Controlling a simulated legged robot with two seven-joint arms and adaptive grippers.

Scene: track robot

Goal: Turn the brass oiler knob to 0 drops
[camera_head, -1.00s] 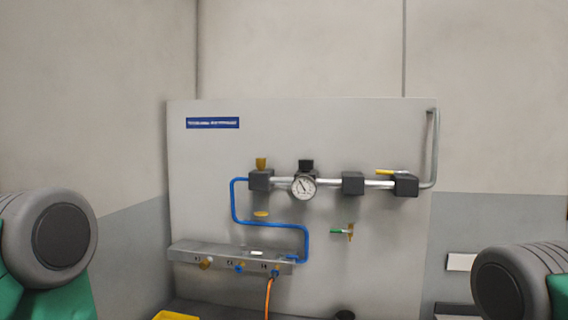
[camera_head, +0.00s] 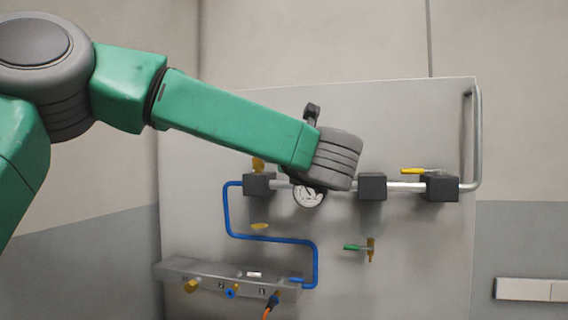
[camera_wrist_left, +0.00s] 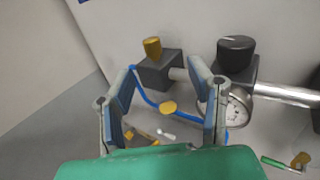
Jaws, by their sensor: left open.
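The brass oiler knob (camera_head: 258,165) stands upright on a dark block at the left end of the pipe, partly covered by my left forearm in the head view. It shows whole in the left wrist view (camera_wrist_left: 152,47). My left gripper (camera_wrist_left: 162,72) is open and empty. Its two blue-padded fingers point toward the panel, with the knob beyond and between the fingertips, apart from them. In the head view my forearm and wrist hide the fingers. My right gripper is not in view. Any drop marking is too small to read.
A round gauge (camera_wrist_left: 236,108) and a black knob (camera_wrist_left: 235,52) are close to the right finger. A blue hose (camera_head: 228,212) runs below the block. A grey manifold (camera_head: 215,274) is lower left.

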